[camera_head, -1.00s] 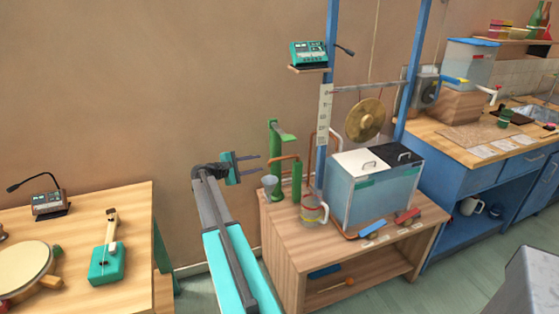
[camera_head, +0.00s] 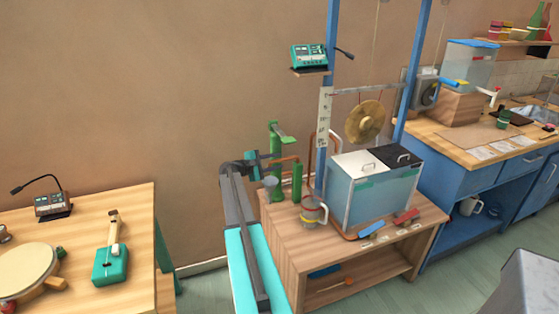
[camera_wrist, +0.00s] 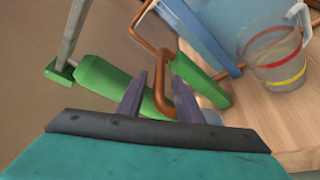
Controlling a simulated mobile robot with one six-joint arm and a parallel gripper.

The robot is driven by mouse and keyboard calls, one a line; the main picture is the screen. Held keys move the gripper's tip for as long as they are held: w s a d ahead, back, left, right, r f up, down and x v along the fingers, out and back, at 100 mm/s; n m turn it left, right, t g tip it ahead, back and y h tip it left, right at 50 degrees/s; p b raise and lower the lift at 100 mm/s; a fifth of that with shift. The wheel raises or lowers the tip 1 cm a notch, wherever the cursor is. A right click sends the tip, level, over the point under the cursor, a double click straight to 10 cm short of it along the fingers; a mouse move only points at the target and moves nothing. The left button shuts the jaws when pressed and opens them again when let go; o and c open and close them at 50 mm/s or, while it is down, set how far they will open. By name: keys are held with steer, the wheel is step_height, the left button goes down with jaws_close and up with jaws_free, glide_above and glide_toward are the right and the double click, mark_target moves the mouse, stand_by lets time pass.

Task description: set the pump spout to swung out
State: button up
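The pump has a tall green body (camera_head: 275,140) and a shorter green cylinder (camera_head: 297,182) at the left end of the wooden bench. Its copper spout (camera_head: 289,157) runs between them at the top. My gripper (camera_wrist: 157,85) is at the spout. In the wrist view, its two dark fingers stand either side of the bent copper spout (camera_wrist: 164,62). A gap shows between the left finger and the pipe; the pipe is close to the right finger, and contact cannot be told. The green pump body (camera_wrist: 98,75) and cylinder (camera_wrist: 198,78) lie behind the fingers.
A banded jug (camera_head: 314,212) stands right of the pump, beside a clear tank (camera_head: 365,195). A small grey cup (camera_head: 271,184) is near the pump's base. A blue post (camera_head: 331,90) rises behind. A table with instruments (camera_head: 150,200) is at left.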

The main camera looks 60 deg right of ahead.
steer(key=shift+x, duration=1.25)
jaws_close()
